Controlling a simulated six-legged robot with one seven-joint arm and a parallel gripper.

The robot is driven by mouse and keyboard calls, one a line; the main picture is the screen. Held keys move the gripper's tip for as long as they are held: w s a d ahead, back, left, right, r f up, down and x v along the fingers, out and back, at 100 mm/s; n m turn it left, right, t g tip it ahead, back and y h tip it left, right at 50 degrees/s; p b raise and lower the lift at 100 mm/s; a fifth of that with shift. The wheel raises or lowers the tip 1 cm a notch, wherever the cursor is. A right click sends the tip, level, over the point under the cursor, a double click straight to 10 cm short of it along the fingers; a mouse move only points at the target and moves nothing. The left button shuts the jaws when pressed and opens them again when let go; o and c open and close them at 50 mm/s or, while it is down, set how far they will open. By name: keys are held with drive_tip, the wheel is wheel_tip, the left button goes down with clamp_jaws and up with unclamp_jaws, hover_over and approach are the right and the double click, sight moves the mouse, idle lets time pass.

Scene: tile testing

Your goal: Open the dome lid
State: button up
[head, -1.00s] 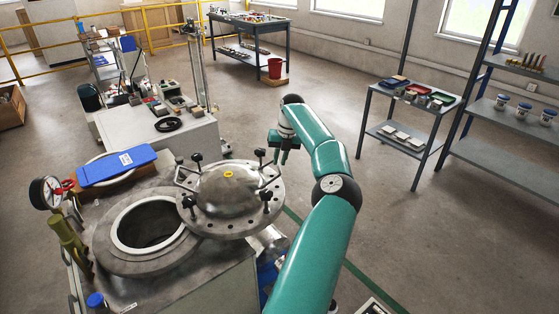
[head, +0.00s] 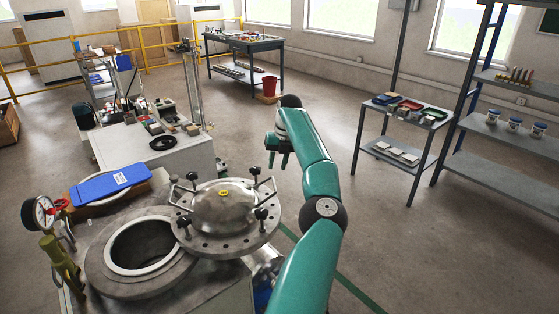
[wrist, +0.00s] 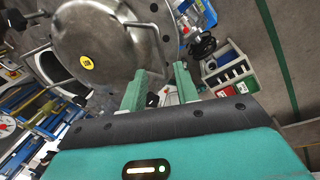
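The dome lid (head: 222,207) is a round metal dome with a bolted flange, a yellow centre mark and several black knobs. It sits swung to the right of the round vessel opening (head: 144,246), which is largely uncovered. In the wrist view the dome lid (wrist: 98,42) fills the upper left. My gripper (head: 278,161) is beyond the lid's back right edge, apart from it in the head view. In the wrist view my gripper (wrist: 160,86) has its two teal fingers spread, with a thin bent lid handle (wrist: 150,52) past the tips. I see nothing held.
A blue clipboard (head: 110,182) lies behind the opening, and a pressure gauge (head: 40,213) stands at the left. A grey bench (head: 155,140) with equipment is behind. A small shelf (head: 395,135) stands at the right. Floor to the right of my arm is clear.

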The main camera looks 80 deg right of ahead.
drive_tip(key=shift+s+r, duration=0.3)
drive_tip(key=shift+r, duration=0.35)
drive_tip(key=shift+c, duration=0.4)
